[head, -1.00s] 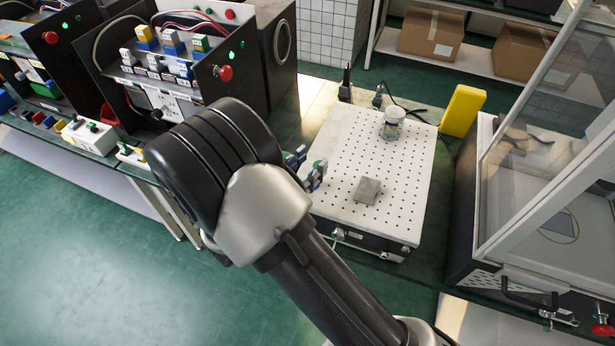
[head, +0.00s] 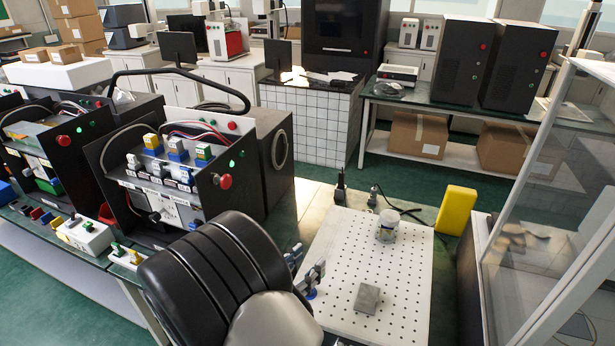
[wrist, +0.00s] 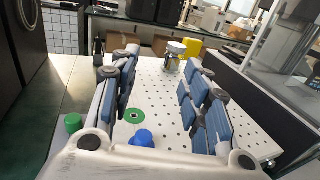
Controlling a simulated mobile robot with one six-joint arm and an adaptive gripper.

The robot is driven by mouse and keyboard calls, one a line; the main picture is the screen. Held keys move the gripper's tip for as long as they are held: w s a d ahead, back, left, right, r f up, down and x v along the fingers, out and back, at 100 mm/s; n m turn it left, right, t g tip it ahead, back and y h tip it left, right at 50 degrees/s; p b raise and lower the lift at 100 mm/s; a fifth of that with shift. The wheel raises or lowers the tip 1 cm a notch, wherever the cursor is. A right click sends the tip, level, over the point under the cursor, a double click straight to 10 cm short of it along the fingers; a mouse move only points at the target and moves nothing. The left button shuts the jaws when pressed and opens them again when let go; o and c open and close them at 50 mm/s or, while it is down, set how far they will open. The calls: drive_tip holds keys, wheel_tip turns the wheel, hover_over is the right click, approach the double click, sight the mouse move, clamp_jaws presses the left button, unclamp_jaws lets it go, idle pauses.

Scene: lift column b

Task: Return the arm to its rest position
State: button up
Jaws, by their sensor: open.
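My gripper (wrist: 160,98) is open in the wrist view, with its blue-padded fingers apart and nothing between them. It is above the near part of the white perforated board (wrist: 149,85). In the head view my gripper (head: 312,276) shows only partly, at the left edge of the board (head: 345,268); my arm's black joint hides the rest. A small jar with a pale lid (head: 387,225) stands upright at the far part of the board, apart from my gripper. A grey block (head: 367,298) lies on the board to the right of my gripper.
A yellow block (head: 456,210) stands beyond the board's right edge. A clear-walled enclosure (head: 540,180) rises at the right. Black control boxes (head: 180,170) with red buttons stand on the left bench. Green floor (head: 60,300) shows at the lower left.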

drive_tip(key=s+d+r+m+g, duration=0.4)
drive_tip(key=s+d+m+g, duration=0.2)
drive_tip(key=d+m, duration=0.3)
drive_tip(key=s+d+r+m+g, duration=0.4)
drive_tip(key=s+d+m+g, duration=0.25)
drive_tip(key=d, duration=0.45)
drive_tip(key=s+a+r+m+t+y, duration=0.1)
drive_tip(key=s+a+r+m+y, duration=0.1)
drive_tip(key=s+m+y, duration=0.3)
drive_tip(key=s+a+r+m+t+y, duration=0.1)
drive_tip(key=s+a+m+t+y, duration=0.1)
drive_tip(key=s+m+y, duration=0.4)
drive_tip(key=shift+s+a+r+m, duration=0.25)
drive_tip(key=shift+s+r+m, duration=0.15)
drive_tip(key=shift+m, duration=0.55)
